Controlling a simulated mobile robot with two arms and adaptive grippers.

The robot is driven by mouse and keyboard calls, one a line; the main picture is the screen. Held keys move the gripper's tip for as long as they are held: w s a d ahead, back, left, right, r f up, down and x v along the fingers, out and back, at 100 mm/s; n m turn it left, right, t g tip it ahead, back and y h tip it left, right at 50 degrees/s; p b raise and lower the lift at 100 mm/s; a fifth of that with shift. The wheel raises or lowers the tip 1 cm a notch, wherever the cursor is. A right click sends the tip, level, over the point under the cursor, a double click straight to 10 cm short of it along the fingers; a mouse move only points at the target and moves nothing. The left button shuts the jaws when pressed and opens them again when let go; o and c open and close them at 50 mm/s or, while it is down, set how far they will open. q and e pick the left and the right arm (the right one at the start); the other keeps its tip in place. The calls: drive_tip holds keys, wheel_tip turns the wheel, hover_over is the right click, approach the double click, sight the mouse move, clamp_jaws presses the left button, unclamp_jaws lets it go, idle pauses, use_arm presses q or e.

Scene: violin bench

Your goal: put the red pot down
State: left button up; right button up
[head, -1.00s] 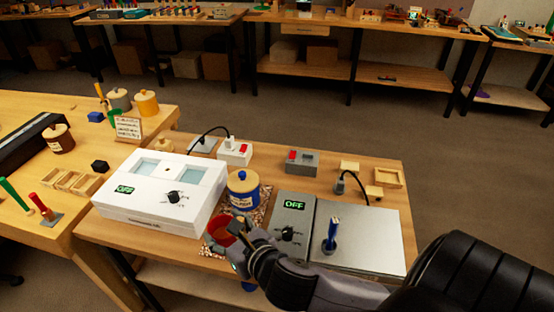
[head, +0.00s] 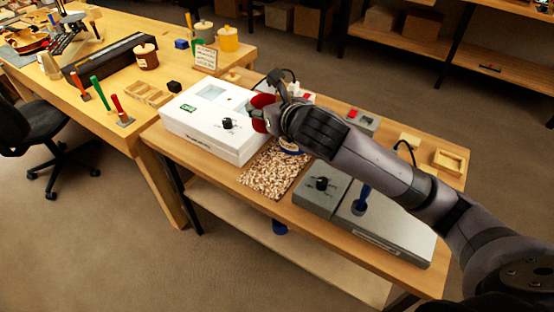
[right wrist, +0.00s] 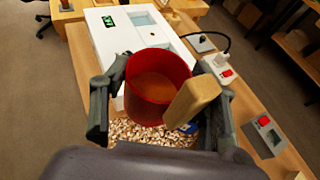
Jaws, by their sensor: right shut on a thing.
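The red pot (head: 258,125) is in my right gripper (head: 268,108), at the right end of the white box (head: 205,136). In the right wrist view the red pot (right wrist: 160,88) is between the two fingers, upright or nearly so, with brown contents and a pale wooden handle (right wrist: 192,98). It appears raised above the speckled mat (right wrist: 150,133) and overlaps the white box (right wrist: 112,45). The box has light-blue square wells; the pot partly hides one. Whether the pot touches the box cannot be told. My left gripper is out of view.
The mat (head: 272,172) has bare room in front. A blue jar (head: 291,149) is mostly hidden behind my arm. A grey hotplate unit (head: 385,228) holds a blue-handled tool (head: 362,200). A red-switch box (head: 362,119) and wooden tray (head: 451,161) stand behind.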

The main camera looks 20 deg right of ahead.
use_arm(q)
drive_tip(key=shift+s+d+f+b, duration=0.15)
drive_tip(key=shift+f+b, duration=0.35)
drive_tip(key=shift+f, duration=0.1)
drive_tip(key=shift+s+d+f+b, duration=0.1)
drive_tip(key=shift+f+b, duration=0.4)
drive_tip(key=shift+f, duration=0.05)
use_arm(e)
drive_tip(key=shift+f, duration=9.1)
drive_tip(key=shift+f, duration=0.1)
drive_tip(key=o, duration=1.3)
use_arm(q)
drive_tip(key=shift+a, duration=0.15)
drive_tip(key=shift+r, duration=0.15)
use_arm(e)
drive_tip(key=v, duration=1.2)
drive_tip(key=shift+a, duration=0.1)
